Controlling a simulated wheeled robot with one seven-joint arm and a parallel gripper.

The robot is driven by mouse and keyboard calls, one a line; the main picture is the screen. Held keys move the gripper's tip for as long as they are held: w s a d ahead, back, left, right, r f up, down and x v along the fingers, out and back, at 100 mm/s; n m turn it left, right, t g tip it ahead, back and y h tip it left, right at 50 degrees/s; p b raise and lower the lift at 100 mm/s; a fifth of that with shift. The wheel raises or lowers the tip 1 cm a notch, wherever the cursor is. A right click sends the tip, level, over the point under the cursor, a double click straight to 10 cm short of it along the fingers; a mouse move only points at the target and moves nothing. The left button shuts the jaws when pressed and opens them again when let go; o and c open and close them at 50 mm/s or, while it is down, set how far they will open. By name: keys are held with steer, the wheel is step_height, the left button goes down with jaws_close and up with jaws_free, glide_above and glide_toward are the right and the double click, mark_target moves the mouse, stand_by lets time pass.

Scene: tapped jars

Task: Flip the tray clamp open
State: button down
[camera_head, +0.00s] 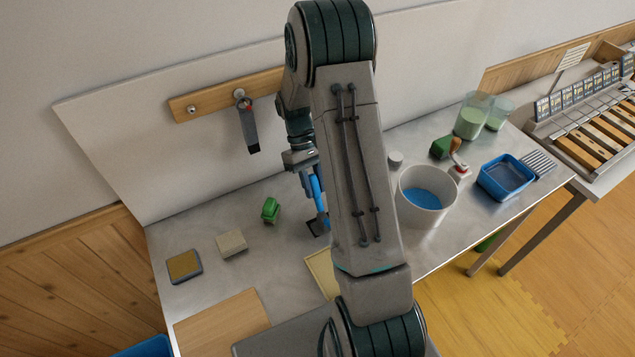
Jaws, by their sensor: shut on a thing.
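My gripper (319,222) is low over the metal table at centre, partly hidden behind my own arm. Blue parts show at its lower end, with a dark piece at the bottom near the table top. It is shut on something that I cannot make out. A cream, flat tray-like piece (320,270) lies just in front of it, its right side hidden by my arm. I cannot pick out the tray clamp for sure; it may be at the gripper or behind the arm.
A green item (270,210), a beige block (232,243) and a dark-rimmed pad (184,266) stand left. A white bucket (426,195), a blue tray (507,177) and jars (473,117) stand right. A dark tool (249,128) hangs on the wall rail (215,97).

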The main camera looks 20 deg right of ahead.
steer(key=c, duration=1.2)
jaws_free()
steer(key=shift+o, duration=0.2)
steer(key=shift+r, duration=0.1)
step_height(320, 180, up, 4)
steer(key=p, duration=0.3)
steer(key=shift+r, duration=0.15)
steer(key=s+d+r, duration=0.6)
steer(key=s+d, duration=0.1)
steer(key=d, duration=0.2)
steer(key=shift+s+r, duration=0.25)
steer(key=shift+r, duration=0.05)
steer(key=shift+a, duration=0.1)
